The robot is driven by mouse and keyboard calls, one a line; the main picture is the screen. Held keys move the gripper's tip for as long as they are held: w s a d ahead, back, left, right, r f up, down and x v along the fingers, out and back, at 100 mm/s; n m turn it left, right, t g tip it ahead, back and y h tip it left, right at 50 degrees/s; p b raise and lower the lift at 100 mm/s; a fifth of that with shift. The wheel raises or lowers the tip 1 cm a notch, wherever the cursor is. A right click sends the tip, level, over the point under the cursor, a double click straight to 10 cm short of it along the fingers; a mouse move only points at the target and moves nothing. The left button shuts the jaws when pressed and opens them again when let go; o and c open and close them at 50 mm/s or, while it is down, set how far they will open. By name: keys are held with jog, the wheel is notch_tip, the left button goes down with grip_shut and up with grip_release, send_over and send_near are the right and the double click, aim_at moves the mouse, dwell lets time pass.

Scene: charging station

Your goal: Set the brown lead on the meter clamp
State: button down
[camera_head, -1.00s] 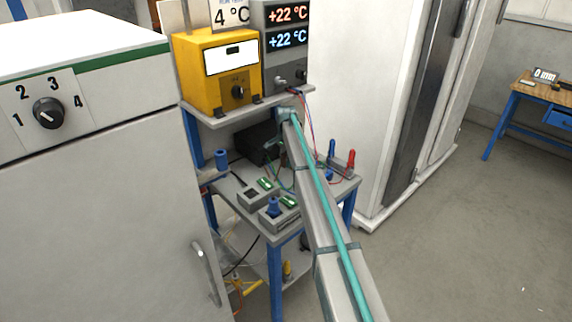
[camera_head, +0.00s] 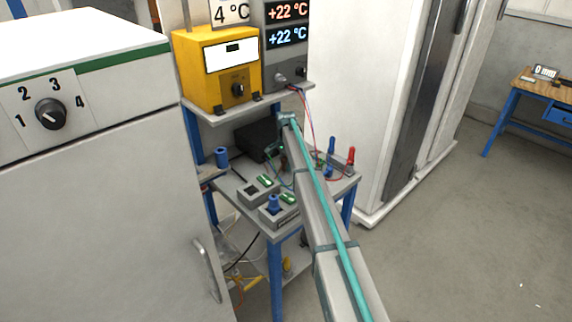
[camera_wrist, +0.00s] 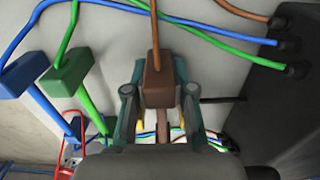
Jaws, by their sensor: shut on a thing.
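In the wrist view, my gripper (camera_wrist: 160,92) is shut on the brown plug (camera_wrist: 158,84) of the brown lead (camera_wrist: 155,32). The lead runs up from the plug. A blue plug (camera_wrist: 20,73) and a green plug (camera_wrist: 66,78) with their own leads are to the left, apart from my gripper. A black box (camera_wrist: 285,95) with cable sockets is at the right. In the head view my gripper is mostly hidden behind my arm, near the black box (camera_head: 257,141). I cannot pick out the meter clamp with certainty.
A grey bench (camera_head: 228,190) holds blocks with green parts and a blue knob (camera_head: 273,205). Red (camera_head: 350,157) and blue upright terminals stand at its right side. A yellow meter (camera_head: 222,70) is on the shelf above. A white cabinet (camera_head: 90,210) stands close at the left.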

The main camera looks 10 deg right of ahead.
jog(key=c, duration=1)
grip_release()
jog(key=shift+r, duration=0.1)
notch_tip(320, 180, up, 13)
jog(key=b, duration=0.3)
